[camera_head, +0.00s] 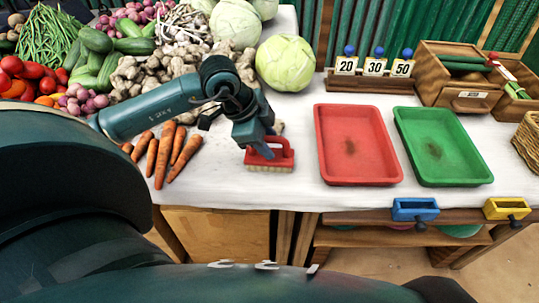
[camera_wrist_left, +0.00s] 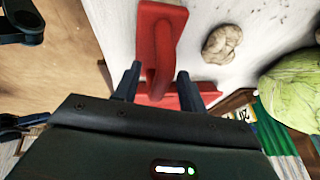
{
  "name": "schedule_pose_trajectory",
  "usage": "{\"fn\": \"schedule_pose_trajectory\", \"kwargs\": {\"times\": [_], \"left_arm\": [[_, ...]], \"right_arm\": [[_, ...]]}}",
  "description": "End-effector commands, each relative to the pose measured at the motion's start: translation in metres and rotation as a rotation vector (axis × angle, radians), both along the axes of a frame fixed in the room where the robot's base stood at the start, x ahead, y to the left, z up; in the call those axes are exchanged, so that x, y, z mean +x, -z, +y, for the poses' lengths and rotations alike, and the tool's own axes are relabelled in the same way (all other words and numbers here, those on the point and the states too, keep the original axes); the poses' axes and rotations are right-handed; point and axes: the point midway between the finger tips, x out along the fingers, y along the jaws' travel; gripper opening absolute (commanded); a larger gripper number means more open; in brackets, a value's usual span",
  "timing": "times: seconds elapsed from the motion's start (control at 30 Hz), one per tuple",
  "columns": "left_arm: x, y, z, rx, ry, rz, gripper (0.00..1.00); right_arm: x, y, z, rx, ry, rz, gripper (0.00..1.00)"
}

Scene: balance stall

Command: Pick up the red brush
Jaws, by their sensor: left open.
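The red brush (camera_head: 283,163) stands bristles down on the white table top, near its front edge, left of the red tray. My left gripper (camera_head: 262,146) is right over it, pointing down. In the left wrist view the red handle (camera_wrist_left: 160,75) lies between the two open fingers (camera_wrist_left: 158,88), with a gap to the fingers showing. The gripper's front hides part of the brush. My right gripper does not show clearly in either view.
A red tray (camera_head: 324,170) and a green tray (camera_head: 480,180) are to the right. Carrots (camera_head: 163,155) lie to the left. Ginger roots (camera_head: 130,82) and a cabbage (camera_head: 286,63) are behind.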

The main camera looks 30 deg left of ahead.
Motion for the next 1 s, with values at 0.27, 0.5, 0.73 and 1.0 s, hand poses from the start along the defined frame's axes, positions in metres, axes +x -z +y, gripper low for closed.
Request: {"fn": "schedule_pose_trajectory", "kwargs": {"times": [0.27, 0.5, 0.73, 1.0], "left_arm": [[0.0001, -0.0006, 0.0002, 0.000, 0.000, -0.001, 0.32], [0.0000, -0.0008, 0.0003, 0.000, 0.000, -0.001, 0.12], [-0.0001, -0.0007, 0.0004, 0.000, 0.000, 0.000, 0.00], [0.0000, -0.0010, 0.0004, -0.001, 0.000, -0.001, 0.00]], "right_arm": [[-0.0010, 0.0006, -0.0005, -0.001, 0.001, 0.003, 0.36], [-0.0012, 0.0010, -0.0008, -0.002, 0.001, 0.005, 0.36], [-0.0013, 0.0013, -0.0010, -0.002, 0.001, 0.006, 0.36], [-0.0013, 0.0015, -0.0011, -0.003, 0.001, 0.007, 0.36]]}}
